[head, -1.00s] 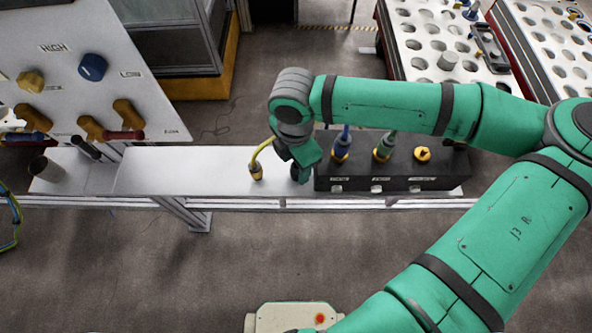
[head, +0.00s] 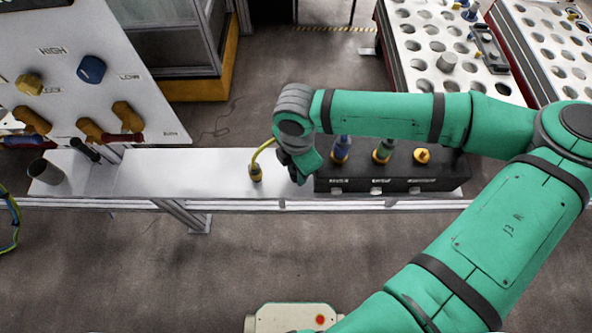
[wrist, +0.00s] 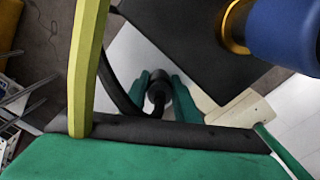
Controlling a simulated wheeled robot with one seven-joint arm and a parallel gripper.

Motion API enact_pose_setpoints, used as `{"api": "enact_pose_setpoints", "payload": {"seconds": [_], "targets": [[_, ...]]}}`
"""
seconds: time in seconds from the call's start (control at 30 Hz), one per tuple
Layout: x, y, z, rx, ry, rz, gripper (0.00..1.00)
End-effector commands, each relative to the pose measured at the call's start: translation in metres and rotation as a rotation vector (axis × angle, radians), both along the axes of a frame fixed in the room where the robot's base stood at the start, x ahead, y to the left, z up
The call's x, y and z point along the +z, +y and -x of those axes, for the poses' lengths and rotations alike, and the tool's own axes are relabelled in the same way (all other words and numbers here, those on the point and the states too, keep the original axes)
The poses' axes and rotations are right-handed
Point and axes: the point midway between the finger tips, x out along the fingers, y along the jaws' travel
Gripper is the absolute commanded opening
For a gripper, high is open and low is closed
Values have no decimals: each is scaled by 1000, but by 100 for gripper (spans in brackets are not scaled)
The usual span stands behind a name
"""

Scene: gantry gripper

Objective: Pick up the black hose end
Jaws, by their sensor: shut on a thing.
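The black hose end (wrist: 157,86) is between the two green fingers of my gripper (wrist: 161,97) in the wrist view, and the fingers are shut on it. A black hose curves to it from the upper left. In the head view my gripper (head: 302,172) is low at the white bench, just left of the black socket box. There the wrist and fingers hide the hose end. I cannot tell whether it touches the bench.
The black box (head: 430,174) on the right holds blue (head: 341,152) and green (head: 382,151) hose ends and a yellow fitting (head: 422,156).

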Motion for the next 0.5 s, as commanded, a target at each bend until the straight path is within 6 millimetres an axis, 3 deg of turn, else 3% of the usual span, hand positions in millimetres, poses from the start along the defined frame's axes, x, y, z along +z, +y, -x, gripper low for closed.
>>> {"api": "enact_pose_setpoints", "payload": {"seconds": [0.27, 0.5], "targets": [[18, 0, -1, 1, -1, 0, 8], [58, 1, -1, 2, -3, 1, 8]]}}
